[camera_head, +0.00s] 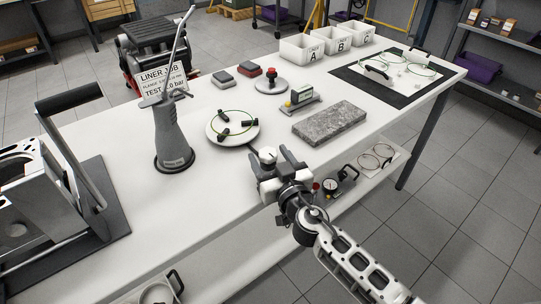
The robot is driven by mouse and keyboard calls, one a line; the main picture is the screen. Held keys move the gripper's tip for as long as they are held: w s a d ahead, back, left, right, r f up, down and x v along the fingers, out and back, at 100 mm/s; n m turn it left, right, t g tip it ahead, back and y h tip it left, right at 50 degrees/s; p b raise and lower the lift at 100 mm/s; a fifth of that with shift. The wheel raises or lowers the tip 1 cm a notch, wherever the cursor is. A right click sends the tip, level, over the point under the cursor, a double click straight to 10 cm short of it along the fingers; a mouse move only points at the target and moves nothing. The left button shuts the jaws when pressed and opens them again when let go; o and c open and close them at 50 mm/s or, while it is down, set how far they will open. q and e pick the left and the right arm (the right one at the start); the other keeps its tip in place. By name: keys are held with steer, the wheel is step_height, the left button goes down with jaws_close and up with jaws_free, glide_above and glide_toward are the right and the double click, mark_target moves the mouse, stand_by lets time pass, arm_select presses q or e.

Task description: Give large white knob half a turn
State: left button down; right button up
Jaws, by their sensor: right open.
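The picture does not show clearly whether the fingers touch the knob. The gripper hides what lies below the knob. My left gripper is not in view.
A round white plate (214,139) with a green ring lies behind the knob. A grey stone block (329,124) lies to the right. A grey cone-shaped tool (173,138) stands upright at the left. A pressure gauge (330,186) sits on the lower shelf.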

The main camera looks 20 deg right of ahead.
steer(key=c, duration=1)
steer(key=shift+n+y, duration=0.3)
steer(key=shift+y, duration=0.2)
